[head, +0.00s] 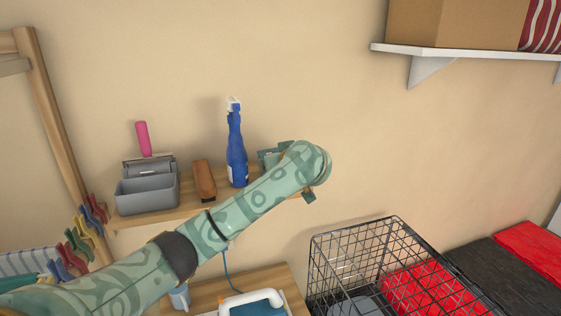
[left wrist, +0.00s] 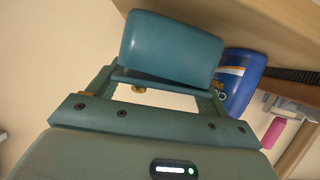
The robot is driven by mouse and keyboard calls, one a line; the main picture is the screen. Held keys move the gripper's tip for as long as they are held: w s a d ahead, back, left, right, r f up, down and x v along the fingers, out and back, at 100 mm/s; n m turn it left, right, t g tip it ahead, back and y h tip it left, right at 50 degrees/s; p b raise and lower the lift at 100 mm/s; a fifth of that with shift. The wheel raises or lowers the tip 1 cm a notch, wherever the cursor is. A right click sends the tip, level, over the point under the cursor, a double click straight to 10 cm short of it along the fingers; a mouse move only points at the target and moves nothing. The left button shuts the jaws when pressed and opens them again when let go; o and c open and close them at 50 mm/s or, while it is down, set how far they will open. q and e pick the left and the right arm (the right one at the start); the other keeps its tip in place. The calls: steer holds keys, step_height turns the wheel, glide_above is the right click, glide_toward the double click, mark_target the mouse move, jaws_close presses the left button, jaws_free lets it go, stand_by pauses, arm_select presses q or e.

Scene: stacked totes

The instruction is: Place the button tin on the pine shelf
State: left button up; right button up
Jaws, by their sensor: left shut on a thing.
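The button tin appears to be the smooth teal, round-cornered block (left wrist: 172,48) in the left wrist view. My left gripper (left wrist: 165,77) is shut on it. In the head view, my own forearm covers most of the gripper and tin at the right end of the pine shelf (head: 150,216). The shelf also shows in the left wrist view (left wrist: 275,25), along the upper right. I cannot tell whether the tin touches the shelf. My right gripper is out of view.
On the shelf stand a blue spray bottle (head: 236,150), a brown brush (head: 204,181) and a grey bin (head: 147,194) with a pink-handled thing behind it. Below are a black wire crate (head: 335,235) and a wooden table (head: 265,277). A white shelf (head: 450,52) holds a cardboard box.

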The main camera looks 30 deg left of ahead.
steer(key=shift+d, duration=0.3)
arm_select(q)
steer(key=shift+f, duration=0.4)
steer(key=o, duration=1.6)
steer(key=shift+f, duration=0.1)
steer(key=shift+s+d, duration=0.1)
